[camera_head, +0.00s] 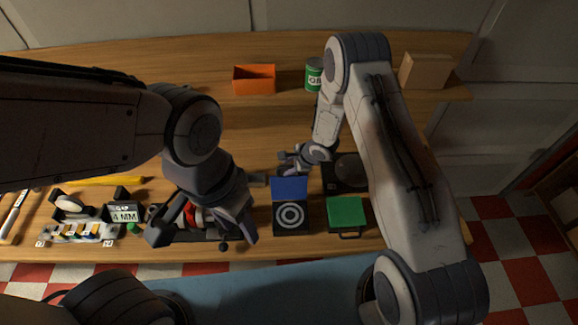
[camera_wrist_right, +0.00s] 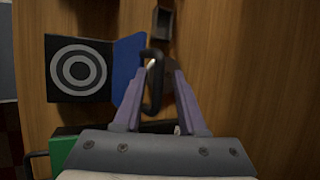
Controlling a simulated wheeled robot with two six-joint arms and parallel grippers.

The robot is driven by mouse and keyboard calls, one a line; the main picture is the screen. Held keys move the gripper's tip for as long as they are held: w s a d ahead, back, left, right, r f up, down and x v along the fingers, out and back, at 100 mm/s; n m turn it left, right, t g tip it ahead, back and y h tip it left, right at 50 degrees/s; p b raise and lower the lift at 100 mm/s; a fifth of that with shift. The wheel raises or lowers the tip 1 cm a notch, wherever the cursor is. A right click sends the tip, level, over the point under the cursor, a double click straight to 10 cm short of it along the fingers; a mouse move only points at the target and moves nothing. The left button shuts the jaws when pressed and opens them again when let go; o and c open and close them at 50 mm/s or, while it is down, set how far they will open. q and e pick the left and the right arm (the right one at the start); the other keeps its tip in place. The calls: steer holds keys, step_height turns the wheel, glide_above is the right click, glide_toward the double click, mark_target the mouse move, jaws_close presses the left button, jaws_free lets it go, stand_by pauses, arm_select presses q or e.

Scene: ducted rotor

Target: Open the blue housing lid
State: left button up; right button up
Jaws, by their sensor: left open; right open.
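The blue housing lid (camera_head: 290,188) stands raised at the far edge of a black housing (camera_head: 276,221), whose top shows white and grey rings. In the right wrist view the lid (camera_wrist_right: 128,66) is seen nearly edge-on beside the ringed housing (camera_wrist_right: 78,68). A dark loop handle (camera_wrist_right: 150,98) beside the lid lies between the fingers of my right gripper (camera_wrist_right: 161,75). My right gripper (camera_head: 291,162) is open, just behind the lid; whether it touches it is unclear. My left gripper (camera_head: 203,238) is open, to the left of the housing, above a dark tray with a red and white part.
A green-lidded box (camera_head: 346,211) with a handle stands right of the housing. A dark unit with a round disc (camera_head: 351,168) is behind it. An orange bin (camera_head: 254,79), green can (camera_head: 313,79) and wooden block (camera_head: 426,71) stand at the back. Gauges and tools lie left.

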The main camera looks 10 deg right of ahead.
steer(key=b+v, duration=0.1)
steer(key=v, duration=0.9)
steer(key=shift+r, duration=0.2)
steer(key=shift+s, duration=0.1)
steer(key=s+a+r+n+g+h+b, duration=0.1)
steer(key=s+a+n+g+b, duration=0.1)
steer(key=s+n+b, duration=0.7)
steer(key=s+a+r+n+g+h+b, duration=0.1)
steer(key=s+a+n+b, duration=0.3)
steer(key=s+n+b, duration=0.5)
steer(key=s+n+g+h, duration=0.1)
steer(key=s+n, duration=0.6)
steer(key=s, duration=0.5)
steer(key=shift+a+r+g, duration=0.3)
steer(key=shift+a, duration=0.05)
